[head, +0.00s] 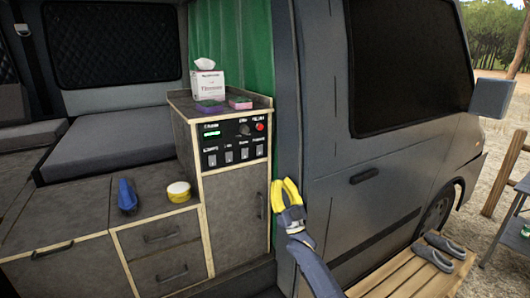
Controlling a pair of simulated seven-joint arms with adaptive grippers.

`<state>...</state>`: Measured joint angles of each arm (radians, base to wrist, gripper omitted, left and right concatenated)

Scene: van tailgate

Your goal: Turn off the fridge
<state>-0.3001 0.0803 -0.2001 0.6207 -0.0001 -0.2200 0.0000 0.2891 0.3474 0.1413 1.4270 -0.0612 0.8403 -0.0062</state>
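The control panel (234,142) is on the front of the upright cabinet in the van. It has a green lit display (211,133), a dark knob (244,129), a red button (260,127) and a row of several light switches (229,156). The small labels are too blurred to read surely, so I cannot tell which switch is the fridge's or how it is set. My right gripper (286,190), with yellow fingers, is below and right of the panel, in front of the van's door edge. Its fingers are apart and empty. My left gripper is not in view.
A tissue box (208,86) and two sponges (240,103) sit on the cabinet top. A blue object (127,196) and a yellow roll (178,191) lie on the lower counter. The van's grey side (370,187) stands right of the gripper. Shoes (440,250) rest on wooden slats.

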